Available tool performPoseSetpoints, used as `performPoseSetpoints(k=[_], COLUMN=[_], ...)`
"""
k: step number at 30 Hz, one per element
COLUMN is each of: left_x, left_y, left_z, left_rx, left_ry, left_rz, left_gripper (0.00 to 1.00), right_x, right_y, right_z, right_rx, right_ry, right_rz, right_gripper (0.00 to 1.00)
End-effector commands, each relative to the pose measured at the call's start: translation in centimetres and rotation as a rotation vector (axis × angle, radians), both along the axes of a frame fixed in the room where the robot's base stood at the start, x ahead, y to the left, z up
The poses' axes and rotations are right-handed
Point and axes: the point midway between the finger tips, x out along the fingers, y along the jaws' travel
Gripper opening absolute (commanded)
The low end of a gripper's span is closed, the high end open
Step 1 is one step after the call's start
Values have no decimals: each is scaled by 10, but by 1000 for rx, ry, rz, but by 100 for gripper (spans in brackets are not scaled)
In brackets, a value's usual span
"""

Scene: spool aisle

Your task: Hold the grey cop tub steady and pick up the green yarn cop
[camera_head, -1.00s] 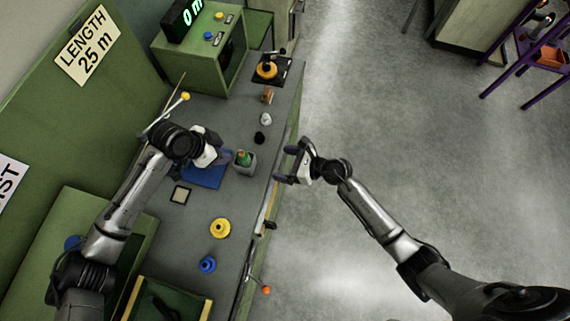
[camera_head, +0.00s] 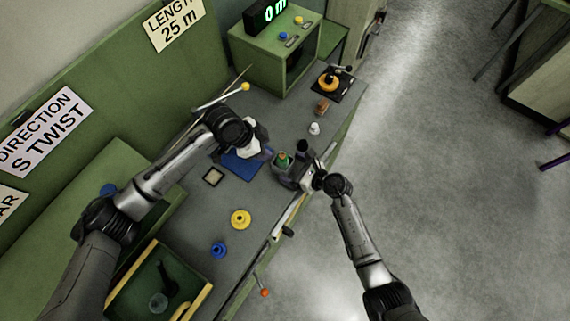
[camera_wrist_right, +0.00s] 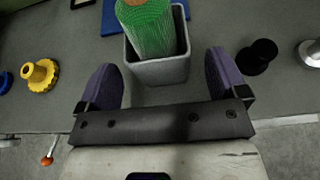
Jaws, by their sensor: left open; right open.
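The green yarn cop (camera_head: 283,159) stands in the grey cop tub (camera_head: 278,168) near the bench's front edge. In the right wrist view the cop (camera_wrist_right: 150,24) leans a little in the square tub (camera_wrist_right: 160,71). My right gripper (camera_wrist_right: 164,82) is open, its purple fingers on either side of the tub's near side, apart from it. In the head view my right gripper (camera_head: 299,170) is at the tub's right side. My left gripper (camera_head: 264,156) is open over the blue mat (camera_head: 242,164), just left of the tub; whether it touches the tub cannot be told.
A black cop (camera_wrist_right: 258,56) and a white one (camera_head: 314,128) stand beyond the tub. A yellow spool (camera_head: 240,219) and blue spool (camera_head: 218,250) stand nearer. A green cabinet (camera_head: 262,52) is at the back.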

Motion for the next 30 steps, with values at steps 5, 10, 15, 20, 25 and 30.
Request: performPoseSetpoints(k=[5, 10, 15, 20, 25, 30], left_x=[0, 0, 0, 0, 0, 0], left_y=[0, 0, 0, 0, 0, 0], left_z=[0, 0, 0, 0, 0, 0], left_rx=[0, 0, 0, 0, 0, 0], left_ry=[0, 0, 0, 0, 0, 0], left_rz=[0, 0, 0, 0, 0, 0], left_gripper=[43, 43, 43, 43, 43, 43], right_x=[12, 17, 19, 19, 19, 19], right_y=[16, 25, 28, 28, 28, 28], right_z=[-8, -12, -14, -14, -14, -14], right_rx=[2, 1, 0, 0, 0, 0], right_ry=[1, 1, 0, 0, 0, 0], right_rz=[-1, 0, 1, 0, 0, 0], right_gripper=[92, 92, 92, 92, 85, 68])
